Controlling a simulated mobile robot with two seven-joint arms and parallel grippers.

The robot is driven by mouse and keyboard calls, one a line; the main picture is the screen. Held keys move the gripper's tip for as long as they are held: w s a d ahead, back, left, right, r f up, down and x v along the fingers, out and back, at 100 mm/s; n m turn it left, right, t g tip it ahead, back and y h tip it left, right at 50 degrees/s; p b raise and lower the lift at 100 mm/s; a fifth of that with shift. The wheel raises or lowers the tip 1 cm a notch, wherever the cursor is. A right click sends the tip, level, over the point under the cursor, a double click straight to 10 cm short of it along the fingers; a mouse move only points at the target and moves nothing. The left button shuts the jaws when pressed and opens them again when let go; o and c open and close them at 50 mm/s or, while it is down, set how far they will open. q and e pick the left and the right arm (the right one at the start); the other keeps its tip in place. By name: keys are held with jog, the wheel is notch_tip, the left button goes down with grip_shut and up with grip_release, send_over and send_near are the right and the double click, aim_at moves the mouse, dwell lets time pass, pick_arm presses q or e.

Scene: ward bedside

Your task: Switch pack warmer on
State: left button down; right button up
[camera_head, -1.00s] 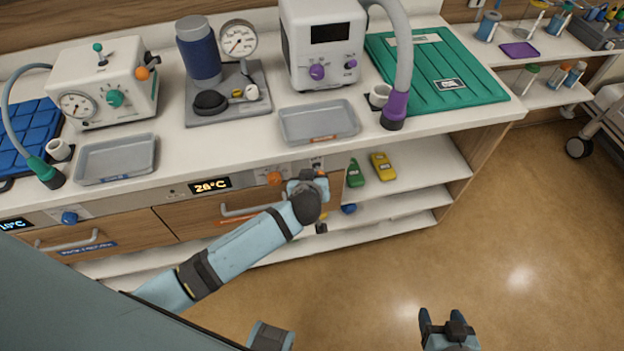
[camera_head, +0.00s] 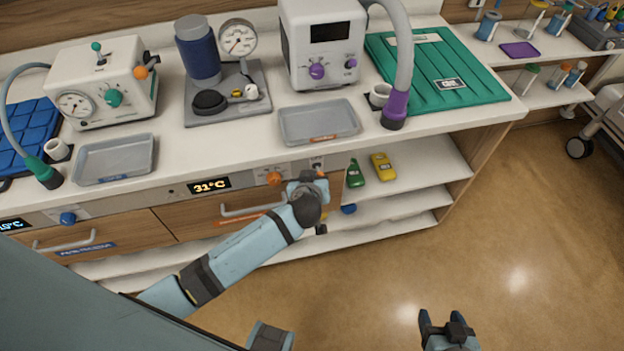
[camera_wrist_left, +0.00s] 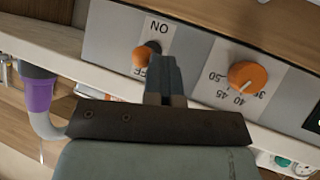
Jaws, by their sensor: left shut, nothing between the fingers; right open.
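The warmer's panel runs along the counter front, with a lit display (camera_head: 209,185) reading 31°C and an orange dial (camera_head: 274,178). In the left wrist view the dial (camera_wrist_left: 247,76) shows upside down, and an orange-tipped toggle switch (camera_wrist_left: 141,57) sits between ON and partly hidden OFF lettering. I cannot tell surely which way the toggle leans. My left gripper (camera_head: 312,180) is at the panel, shut and empty; its fingertips (camera_wrist_left: 163,62) are right beside the toggle, contact unclear. My right gripper (camera_head: 446,322) is open and empty, low over the floor.
Below the panel is a drawer with a handle (camera_head: 252,209) and an orange label. Open shelves to its right hold a green bottle (camera_head: 355,173) and a yellow one (camera_head: 382,166). A blue-knobbed cold unit (camera_head: 68,218) is at left. The floor (camera_head: 510,230) at right is clear.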

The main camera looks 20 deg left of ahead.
pick_arm(q)
jog(key=shift+f, duration=0.1)
dwell(0.4)
jog(key=shift+f+b, duration=0.2)
jog(key=shift+b, duration=0.25)
pick_arm(e)
jog(key=shift+f, duration=0.4)
pick_arm(q)
jog(key=shift+r, duration=0.15)
